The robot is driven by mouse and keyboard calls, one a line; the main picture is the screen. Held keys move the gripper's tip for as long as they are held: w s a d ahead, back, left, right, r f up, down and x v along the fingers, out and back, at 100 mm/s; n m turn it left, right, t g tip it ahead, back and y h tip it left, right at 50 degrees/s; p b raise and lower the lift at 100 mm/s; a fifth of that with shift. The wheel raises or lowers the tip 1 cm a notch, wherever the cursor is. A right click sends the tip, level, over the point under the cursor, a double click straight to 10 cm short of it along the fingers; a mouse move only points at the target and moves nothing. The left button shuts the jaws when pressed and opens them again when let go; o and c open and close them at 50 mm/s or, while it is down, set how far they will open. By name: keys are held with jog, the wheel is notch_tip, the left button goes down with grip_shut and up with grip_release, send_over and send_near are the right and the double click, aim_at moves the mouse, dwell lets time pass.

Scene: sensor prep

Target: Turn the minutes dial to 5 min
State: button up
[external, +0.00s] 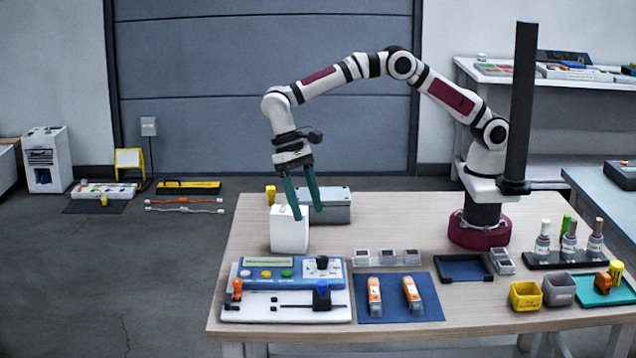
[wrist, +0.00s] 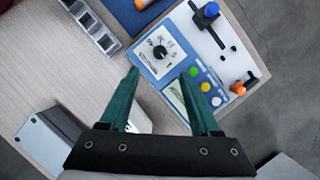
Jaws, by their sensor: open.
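The minutes dial is a black knob (external: 322,262) on a white scale plate at the right end of a blue control panel (external: 290,284). In the wrist view the knob (wrist: 159,52) sits in the middle of its printed scale; the numbers are too small to read. The panel also has a small display (wrist: 177,97) and several coloured buttons. My gripper (external: 306,214) is open and empty, with green fingers pointing down. It is above and behind the panel, over the white box. In the wrist view the gripper (wrist: 163,72) shows the dial beyond its fingertips, apart from them.
A white box (external: 289,230) and a grey case (external: 325,206) stand behind the panel. A white board (external: 262,307) with an orange handle and a blue-topped slider lies in front. A blue mat (external: 392,311) with two orange-labelled items is right. Small clear-sided blocks (external: 387,257) sit behind it.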

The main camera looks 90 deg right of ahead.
aim_at(322, 257)
jog(key=x, duration=1)
jog(key=shift+f, duration=0.2)
jog(key=shift+c, duration=0.3)
grip_shut()
